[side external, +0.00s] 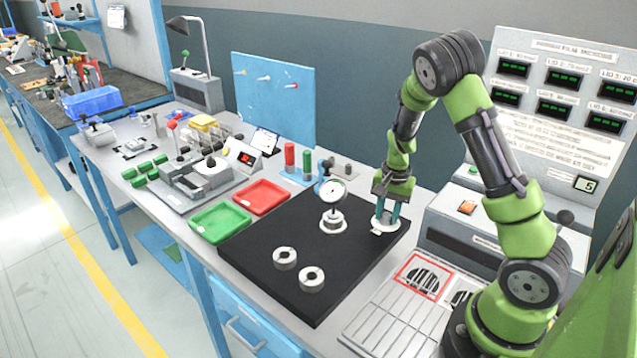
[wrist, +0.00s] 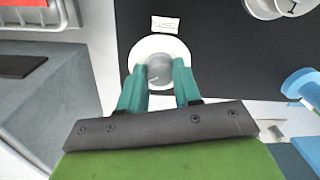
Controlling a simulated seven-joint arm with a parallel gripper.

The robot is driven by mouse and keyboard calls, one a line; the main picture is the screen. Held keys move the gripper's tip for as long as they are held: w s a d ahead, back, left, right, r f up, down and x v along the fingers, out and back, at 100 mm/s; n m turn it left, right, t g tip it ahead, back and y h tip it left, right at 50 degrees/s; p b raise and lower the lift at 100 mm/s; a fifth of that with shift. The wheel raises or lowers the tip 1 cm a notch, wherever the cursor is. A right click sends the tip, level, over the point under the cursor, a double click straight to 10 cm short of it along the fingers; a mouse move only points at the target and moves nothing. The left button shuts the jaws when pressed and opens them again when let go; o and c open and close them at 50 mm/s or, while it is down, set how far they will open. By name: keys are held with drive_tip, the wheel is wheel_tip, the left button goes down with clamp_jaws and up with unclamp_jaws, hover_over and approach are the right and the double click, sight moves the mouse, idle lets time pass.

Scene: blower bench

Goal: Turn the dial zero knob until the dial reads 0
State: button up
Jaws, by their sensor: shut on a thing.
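The dial gauge (side external: 333,192) stands upright on a white round base on the black mat, left of my gripper in the side external view. Its face is too small to read there. The zero knob (wrist: 159,71) is a grey round knob on a white round base, with a small label (wrist: 165,25) beyond it in the wrist view. My gripper (wrist: 159,78) points down over it, with its teal fingers on either side of the knob, shut on it. In the side external view my gripper (side external: 386,220) is at the right part of the mat.
The black mat (side external: 265,245) carries two grey ring-shaped parts (side external: 285,258) near its front. A green tray (side external: 220,222) and a red tray (side external: 262,197) lie left of it. A grey console (side external: 460,235) stands close on the right.

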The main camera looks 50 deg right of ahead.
sight(390, 216)
drive_tip(key=o, duration=1.1)
drive_tip(key=shift+c, duration=0.2)
wheel_tip(390, 216, up, 17)
drive_tip(key=shift+s, duration=0.35)
drive_tip(key=shift+d, duration=0.15)
drive_tip(key=s+a+r+n+t, duration=0.2)
drive_tip(key=s+a+n, duration=0.1)
drive_tip(key=a, duration=0.4)
drive_tip(key=s+a+r+n+t+y, duration=0.1)
drive_tip(key=s+a+r+n+t, duration=0.1)
drive_tip(key=a, duration=0.6)
drive_tip(key=s+a+r+n+t, duration=0.2)
drive_tip(key=s+a+r+n, duration=0.1)
drive_tip(key=a, duration=0.4)
drive_tip(key=s+n, duration=0.1)
drive_tip(key=n, duration=0.1)
drive_tip(key=shift+a+n+t+y, duration=0.3)
drive_tip(key=shift+y, duration=0.1)
